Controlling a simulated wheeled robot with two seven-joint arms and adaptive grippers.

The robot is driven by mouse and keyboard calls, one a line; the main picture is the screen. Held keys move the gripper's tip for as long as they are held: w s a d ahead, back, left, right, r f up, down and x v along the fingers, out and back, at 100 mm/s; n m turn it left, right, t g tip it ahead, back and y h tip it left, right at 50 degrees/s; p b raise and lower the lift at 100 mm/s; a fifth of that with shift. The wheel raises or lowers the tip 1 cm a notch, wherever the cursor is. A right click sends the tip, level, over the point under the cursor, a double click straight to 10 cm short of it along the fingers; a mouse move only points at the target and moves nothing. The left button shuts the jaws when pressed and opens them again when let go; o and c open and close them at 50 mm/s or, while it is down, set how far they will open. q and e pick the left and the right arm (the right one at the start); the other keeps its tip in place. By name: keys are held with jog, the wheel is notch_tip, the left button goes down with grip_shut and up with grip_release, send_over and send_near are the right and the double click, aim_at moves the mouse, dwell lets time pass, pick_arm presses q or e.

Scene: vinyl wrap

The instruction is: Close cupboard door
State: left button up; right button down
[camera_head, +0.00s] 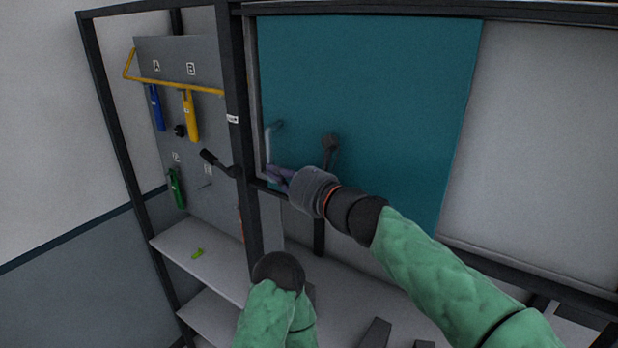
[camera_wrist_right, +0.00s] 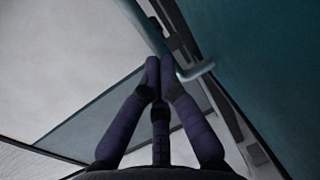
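The cupboard door appears to be the flat teal panel (camera_head: 385,100) in the head view. It covers the left part of the cupboard front, with a pale grey area to its right. A pale handle (camera_head: 268,141) stands at its left edge; in the right wrist view the handle (camera_wrist_right: 197,71) is beside my fingertips. My right gripper (camera_head: 274,174) is at the panel's lower left edge, just below the handle. In the wrist view its purple fingers (camera_wrist_right: 160,66) come together at the tips, with nothing visible between them. Whether they touch the handle is unclear. My left gripper is hidden.
A dark frame post (camera_head: 238,130) stands just left of the panel. Left of it hangs a grey tool board (camera_head: 205,60) with a yellow bar (camera_head: 172,85) and blue, yellow and green tools. Pale shelves (camera_head: 205,258) lie below. My left forearm is at the bottom centre.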

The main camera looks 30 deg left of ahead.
jog(key=s+p+x, duration=0.1)
jog(key=x, duration=0.5)
jog(key=shift+s+a, duration=0.15)
dwell(0.3)
